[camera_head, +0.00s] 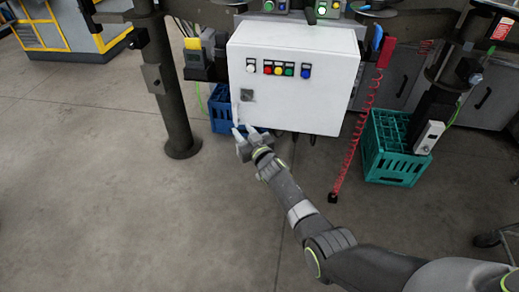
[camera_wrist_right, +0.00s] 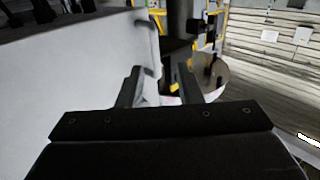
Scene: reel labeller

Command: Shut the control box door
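The white control box (camera_head: 295,105) stands in the middle of the head view, its front carrying a row of coloured buttons and a small dark latch plate (camera_head: 247,95) near the left edge. The front looks flush or almost flush; I cannot tell whether a small gap is left. My right gripper (camera_head: 240,133) is at the box's lower left corner. In the right wrist view, its two dark fingers (camera_wrist_right: 158,84) stand apart with nothing clearly between them. The white box surface (camera_wrist_right: 70,85) fills the left of that view, close beside the fingers; contact is unclear. My left gripper is not in view.
A dark post (camera_head: 174,90) stands left of the box. A blue crate (camera_head: 220,110) is behind its lower left side, and a teal crate (camera_head: 393,150) is to the right. A red coiled cord (camera_head: 358,135) hangs beside the box. The floor in front is clear.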

